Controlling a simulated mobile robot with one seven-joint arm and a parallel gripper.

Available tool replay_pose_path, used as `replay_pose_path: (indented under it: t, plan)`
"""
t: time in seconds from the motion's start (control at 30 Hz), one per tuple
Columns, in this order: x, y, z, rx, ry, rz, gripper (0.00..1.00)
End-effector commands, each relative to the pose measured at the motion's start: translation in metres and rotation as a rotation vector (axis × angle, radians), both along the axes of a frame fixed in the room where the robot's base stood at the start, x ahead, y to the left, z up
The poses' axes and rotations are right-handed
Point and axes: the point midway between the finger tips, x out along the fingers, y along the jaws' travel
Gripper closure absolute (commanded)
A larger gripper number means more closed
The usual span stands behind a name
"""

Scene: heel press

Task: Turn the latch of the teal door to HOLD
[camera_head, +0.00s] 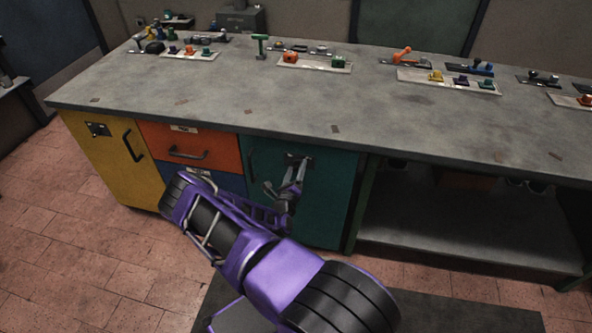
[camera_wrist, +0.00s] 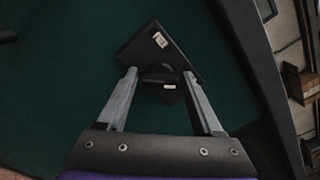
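The teal door (camera_head: 330,195) is at the right end of the closed fronts, below the worktop, and fills much of the wrist view (camera_wrist: 60,70). Its latch plate (camera_wrist: 146,44) is dark, with a small white label, and looks tilted in the wrist view. A dark latch (camera_wrist: 160,75) with a pale mark sits at the plate's lower edge. My gripper (camera_wrist: 159,76) is open, its two grey fingers on either side of the latch. I cannot tell whether they touch it. In the head view my gripper (camera_head: 291,177) reaches up to the plate, partly covering it. The label's wording is unreadable.
The teal door's dark handle (camera_head: 251,157) is left of my gripper. Orange (camera_head: 150,150) and blue drawers and a yellow door (camera_head: 92,160) lie further left. An open shelf (camera_head: 450,235) is right. The worktop (camera_head: 235,105) above carries several small fixtures.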

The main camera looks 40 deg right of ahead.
Motion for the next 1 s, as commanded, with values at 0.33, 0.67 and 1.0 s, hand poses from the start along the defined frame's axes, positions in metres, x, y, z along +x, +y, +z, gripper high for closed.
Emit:
replay_pose_path:
  t: [0.33, 0.67, 1.0]
  plan:
    - [0.000, 0.000, 0.000, 0.000, 0.001, -0.001, 0.12]
    - [-0.025, 0.030, 0.000, 0.000, 0.005, 0.002, 0.12]
    - [-0.079, 0.094, 0.001, -0.001, 0.003, 0.003, 0.12]
